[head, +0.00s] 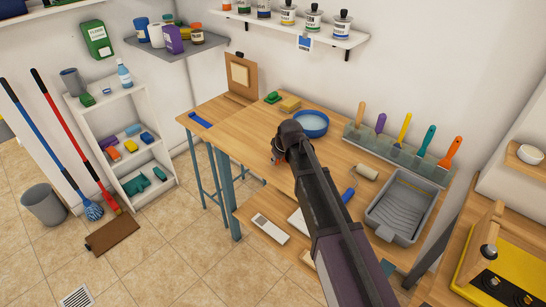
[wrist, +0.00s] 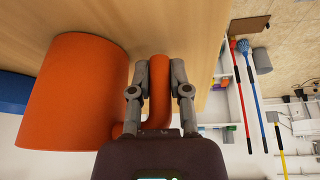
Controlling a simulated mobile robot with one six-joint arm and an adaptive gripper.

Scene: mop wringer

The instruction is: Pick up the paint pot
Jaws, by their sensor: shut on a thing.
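The paint pot (wrist: 72,95) is a plain orange cylinder with a side handle (wrist: 160,92), large at the left of the wrist view. My gripper (wrist: 160,62) has one finger on each side of the handle and is shut on it. In the head view my gripper (head: 283,150) is over the left part of the wooden workbench, and my arm hides nearly all of the pot. I cannot tell whether the pot touches the bench.
A blue bowl (head: 311,123) stands just behind my gripper. A rack of colored-handled tools (head: 398,152) and a grey paint tray (head: 401,207) are to the right. A clipboard (head: 240,77) leans at the back.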

